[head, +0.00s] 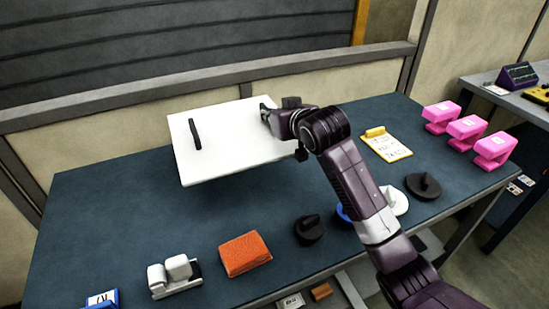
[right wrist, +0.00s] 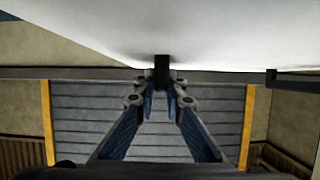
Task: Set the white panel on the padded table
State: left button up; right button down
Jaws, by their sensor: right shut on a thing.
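The white panel (head: 225,150) is a flat rectangular plate with two dark handles. It is over the back middle of the padded table (head: 110,215), which has a dark blue top. My right gripper (head: 268,118) is shut on the panel's right-hand dark handle. The left-hand handle (head: 195,134) is free. In the right wrist view the fingers (right wrist: 161,88) close around the handle, and the panel's white face (right wrist: 220,35) fills the top. I cannot tell whether the panel touches the table. My left gripper is not in view.
Along the front are a white clamp-like item (head: 174,276), an orange block (head: 245,254) and a black disc with a knob (head: 309,230). A yellow clipboard (head: 387,144), another black disc (head: 423,186) and several pink blocks (head: 465,133) are at right.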

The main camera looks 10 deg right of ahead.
notch_tip(320, 180, down, 13)
jog(key=shift+w+f, duration=0.1)
jog(key=shift+f, duration=0.05)
jog(key=c, duration=2.4)
grip_release()
jog(key=shift+f, duration=0.1)
jog(key=o, duration=0.4)
jog(key=shift+v, duration=3.8)
